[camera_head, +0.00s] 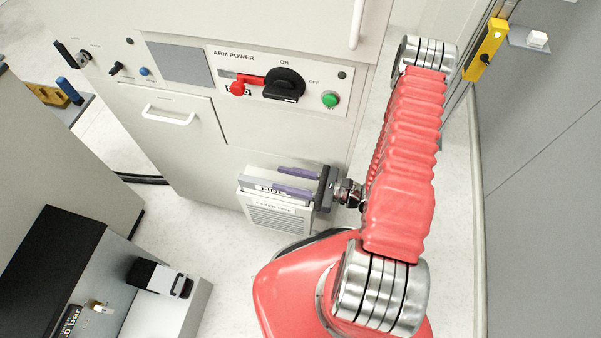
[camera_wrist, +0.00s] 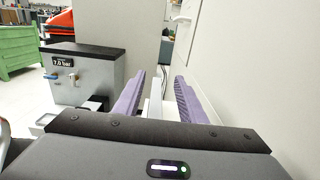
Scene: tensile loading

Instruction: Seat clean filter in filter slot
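The filter slot is a white housing (camera_head: 278,217) with a printed label and a grille, low on the front of the cabinet. A pale, thin filter with dark lettering (camera_head: 267,187) shows at the housing's top; it appears to stand in the slot, but its depth is hidden. My gripper (camera_head: 290,180) is over the housing's top, its purple fingers spread on either side of the filter's upper edge. In the wrist view, my gripper (camera_wrist: 158,95) has a wide gap between its fingers, with a white upright edge (camera_wrist: 156,101) between them, apparently not clamped.
The cabinet's panel (camera_head: 272,85) with a black switch, red handle and green button is above the slot. A low grey unit with a black top (camera_head: 55,250) stands at left, a black-and-white block (camera_head: 160,278) beside it. Open floor lies below the slot.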

